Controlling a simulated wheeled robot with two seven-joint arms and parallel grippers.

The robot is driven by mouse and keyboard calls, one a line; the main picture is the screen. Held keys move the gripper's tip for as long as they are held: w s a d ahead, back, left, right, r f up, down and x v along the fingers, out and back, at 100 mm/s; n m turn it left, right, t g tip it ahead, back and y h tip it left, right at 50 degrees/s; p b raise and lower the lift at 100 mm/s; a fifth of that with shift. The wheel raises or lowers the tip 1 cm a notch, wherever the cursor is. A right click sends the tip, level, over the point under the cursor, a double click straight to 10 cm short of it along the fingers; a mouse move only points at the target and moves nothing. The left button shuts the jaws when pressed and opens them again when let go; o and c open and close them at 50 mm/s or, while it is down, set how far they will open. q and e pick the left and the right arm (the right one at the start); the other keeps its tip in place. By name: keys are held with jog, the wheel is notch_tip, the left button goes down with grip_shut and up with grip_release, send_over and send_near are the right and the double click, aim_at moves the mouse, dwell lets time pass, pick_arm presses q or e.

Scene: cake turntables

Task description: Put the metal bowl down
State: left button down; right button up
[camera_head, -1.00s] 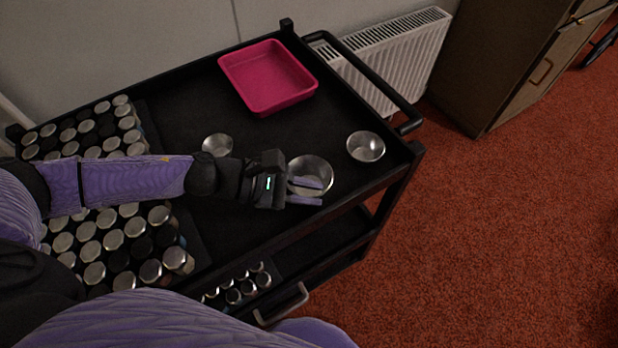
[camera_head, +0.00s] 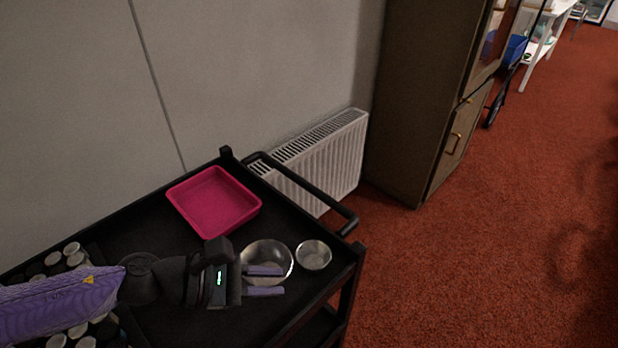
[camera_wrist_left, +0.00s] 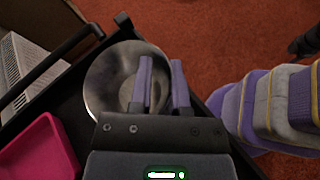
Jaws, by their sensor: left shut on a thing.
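The metal bowl (camera_head: 262,252) is round, shiny and silver. It is over the right part of the cart's top, close beside a smaller metal bowl (camera_head: 313,254). My left gripper (camera_head: 281,281) reaches from the left and is shut on the bowl's near rim. In the left wrist view the bowl (camera_wrist_left: 104,78) shows left of the fingers, with its rim between my left fingers (camera_wrist_left: 161,65). Whether the bowl's base touches the cart is hidden. My right gripper is not in view.
A pink tray (camera_head: 213,202) stands at the back of the black cart (camera_head: 132,226). Several round-topped jars (camera_head: 72,252) are at the left, partly behind my left arm. A cart handle (camera_head: 300,190), a radiator (camera_head: 322,163) and a cabinet (camera_head: 416,115) are beyond. Dark free surface lies between tray and jars.

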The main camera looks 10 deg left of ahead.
pick_arm(q)
jog(key=s+d+r+m+g+p, duration=0.15)
jog(key=d+r, duration=0.25)
jog(key=r, duration=0.5)
jog(key=a+r+n+t+y+p, duration=0.1)
jog(key=a+n+t, duration=0.4)
jog(key=a, duration=0.3)
jog(key=shift+w+a+r+y, duration=0.3)
jog(key=shift+w+r+y, duration=0.05)
jog(key=shift+y, duration=0.05)
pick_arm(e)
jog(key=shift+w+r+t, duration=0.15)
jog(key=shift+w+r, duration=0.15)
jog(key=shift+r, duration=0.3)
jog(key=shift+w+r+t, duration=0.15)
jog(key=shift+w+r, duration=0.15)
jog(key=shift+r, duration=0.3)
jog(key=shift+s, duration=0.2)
